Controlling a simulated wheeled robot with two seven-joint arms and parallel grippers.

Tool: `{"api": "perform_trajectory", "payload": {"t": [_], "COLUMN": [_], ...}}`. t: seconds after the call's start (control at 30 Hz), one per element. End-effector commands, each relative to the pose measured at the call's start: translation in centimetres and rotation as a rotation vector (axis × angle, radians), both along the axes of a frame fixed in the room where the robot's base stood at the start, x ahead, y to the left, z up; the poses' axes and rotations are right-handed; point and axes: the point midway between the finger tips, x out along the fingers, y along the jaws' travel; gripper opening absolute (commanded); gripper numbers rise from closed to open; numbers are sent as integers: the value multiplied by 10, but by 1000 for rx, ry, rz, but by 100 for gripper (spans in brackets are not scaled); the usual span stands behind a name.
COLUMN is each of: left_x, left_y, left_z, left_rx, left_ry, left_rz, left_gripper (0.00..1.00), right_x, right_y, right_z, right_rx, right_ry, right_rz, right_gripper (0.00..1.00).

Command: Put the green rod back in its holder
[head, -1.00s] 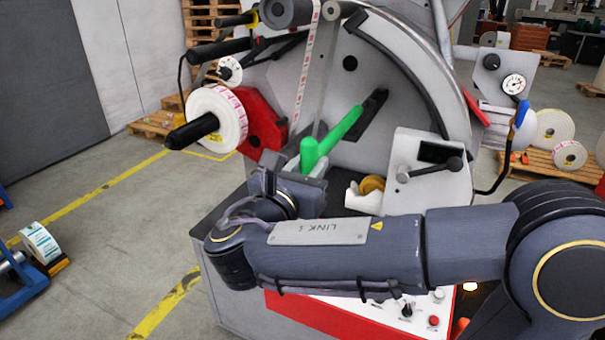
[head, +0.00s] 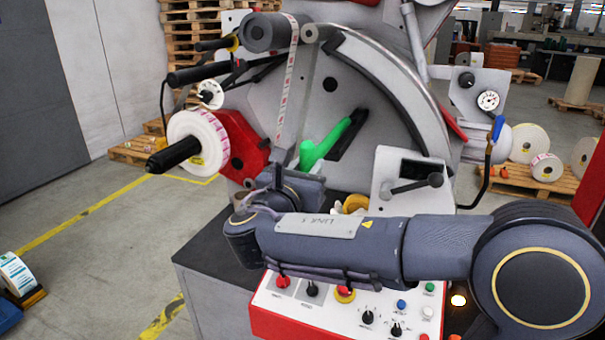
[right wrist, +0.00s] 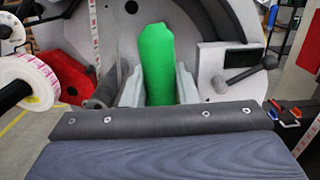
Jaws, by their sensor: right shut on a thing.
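The green rod (head: 322,143) is held tilted in front of the machine's grey round panel (head: 305,100). Its far end overlaps a dark slot (head: 347,137) in the head view; I cannot tell whether it is inside. My right gripper (head: 303,170) is shut on the rod's near end, partly hidden by my wrist. In the right wrist view the green rod (right wrist: 157,65) stands between the two pale fingers of my right gripper (right wrist: 158,88) and points away toward the panel. No separate holder is clearly identifiable. My left gripper is not in view.
A white label roll (head: 198,140) on a black spindle sticks out at the left. A grey box with a black lever (head: 415,186) stands right of the rod. The control panel (head: 345,305) with knobs lies below my right arm. Pallets stand behind.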

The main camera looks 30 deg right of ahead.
Motion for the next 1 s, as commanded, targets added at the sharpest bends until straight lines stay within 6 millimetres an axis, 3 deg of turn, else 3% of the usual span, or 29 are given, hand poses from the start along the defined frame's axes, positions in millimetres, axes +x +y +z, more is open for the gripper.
{"api": "perform_trajectory", "payload": {"t": [0.47,1.0], "left_x": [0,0], "left_y": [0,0], "left_z": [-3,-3], "left_rx": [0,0], "left_ry": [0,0], "left_rz": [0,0], "left_gripper": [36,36], "right_x": [25,29], "right_y": [-30,-35], "right_z": [-1,-4], "right_rx": [-2,0], "right_ry": [-1,-1], "right_rz": [-3,-1], "right_gripper": [0,0]}}
